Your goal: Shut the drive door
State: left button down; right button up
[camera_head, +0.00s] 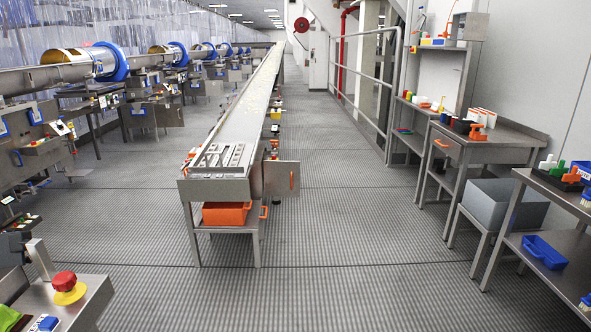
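Neither of my grippers is in view, so nothing of mine is near the door in this picture.
An orange bin (227,213) sits under the conveyor end. A panel with a red button (65,281) is at the lower left. Steel tables (478,151) and a grey tub (497,207) line the right side. The ribbed floor (350,230) between is clear.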

aim_at(282, 179)
jog(key=i, duration=1.9)
jog(key=i+z, duration=0.1)
jog(key=i, duration=1.75)
